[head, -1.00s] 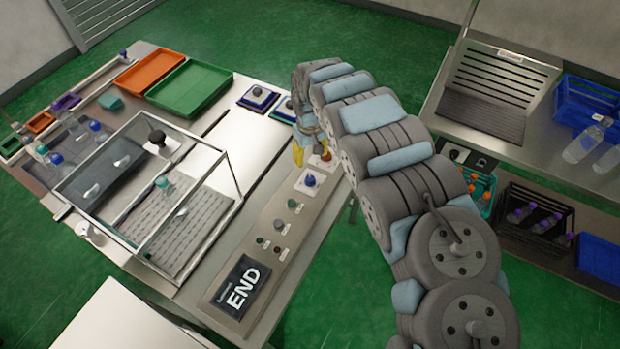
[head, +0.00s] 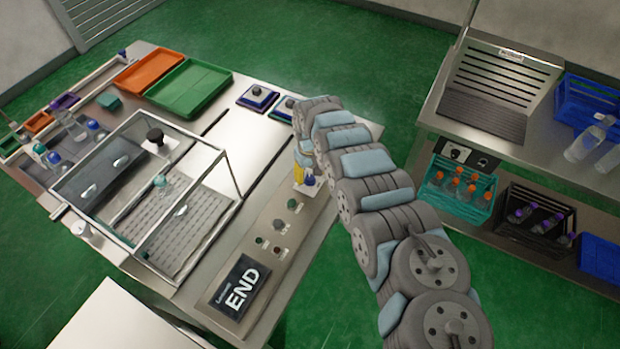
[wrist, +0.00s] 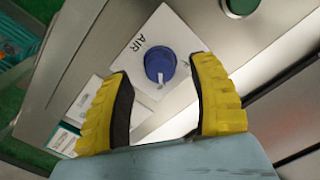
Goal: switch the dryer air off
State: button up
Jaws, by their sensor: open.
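The air switch is a round blue knob (wrist: 160,66) on a white plate marked AIR (wrist: 143,38). In the wrist view it lies between my two yellow finger tips, with a small white mark on its lower edge. In the head view the knob (head: 309,181) shows beside my finger, and the arm hides part of its plate. My gripper (wrist: 161,72) is open, with one finger on each side of the knob and a visible gap to each. It shows in the head view (head: 300,173) over the front control panel. I cannot tell its exact height above the knob.
Several small buttons (head: 277,225) sit on the panel, above a black END display (head: 240,288). A clear-walled box (head: 225,165) stands left of the panel.

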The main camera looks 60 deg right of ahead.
jog(key=shift+w+f, duration=0.15)
jog(key=shift+f, duration=1.05)
grip_shut()
